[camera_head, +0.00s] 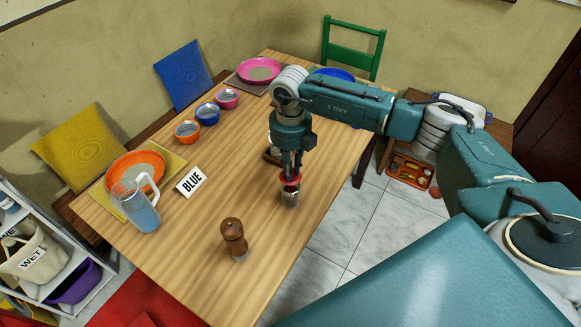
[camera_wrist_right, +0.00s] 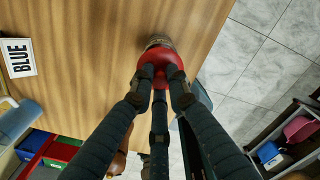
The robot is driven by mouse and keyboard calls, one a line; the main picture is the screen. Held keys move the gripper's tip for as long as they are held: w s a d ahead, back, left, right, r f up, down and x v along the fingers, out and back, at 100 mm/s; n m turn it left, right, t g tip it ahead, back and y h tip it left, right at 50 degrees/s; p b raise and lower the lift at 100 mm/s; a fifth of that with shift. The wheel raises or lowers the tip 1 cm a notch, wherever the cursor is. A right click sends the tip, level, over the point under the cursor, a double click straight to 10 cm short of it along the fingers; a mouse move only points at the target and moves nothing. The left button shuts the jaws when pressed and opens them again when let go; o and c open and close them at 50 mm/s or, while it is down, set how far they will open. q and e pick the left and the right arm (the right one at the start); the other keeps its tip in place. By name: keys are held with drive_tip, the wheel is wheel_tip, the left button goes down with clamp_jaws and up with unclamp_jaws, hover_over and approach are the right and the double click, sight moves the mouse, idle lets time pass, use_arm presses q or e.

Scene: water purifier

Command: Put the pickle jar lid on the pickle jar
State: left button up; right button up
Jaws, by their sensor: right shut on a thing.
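The red pickle jar lid (camera_head: 291,180) is between the fingertips of my right gripper (camera_head: 291,174), which points straight down over the table. In the right wrist view the fingers of my right gripper (camera_wrist_right: 156,75) close around the red lid (camera_wrist_right: 158,56). The clear pickle jar (camera_head: 290,198) stands directly below the lid near the table's right edge. Its glass also shows past the lid in the right wrist view (camera_wrist_right: 159,41). The lid is at the jar's mouth; I cannot tell whether it is fully seated. My left gripper is out of view.
A brown pepper mill (camera_head: 234,239) stands nearer on the wooden table (camera_head: 200,235). A pitcher (camera_head: 140,207), a BLUE sign (camera_head: 190,181) and several bowls are to the left. A partly hidden object (camera_head: 271,156) is behind my gripper. The table between sign and jar is clear.

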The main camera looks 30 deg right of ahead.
idle(0.5)
drive_tip(key=o, duration=0.6)
drive_tip(key=shift+c, duration=0.2)
drive_tip(key=shift+r, duration=0.1)
wheel_tip(320, 180, up, 11)
drive_tip(key=p, duration=0.6)
drive_tip(key=shift+p, duration=0.3)
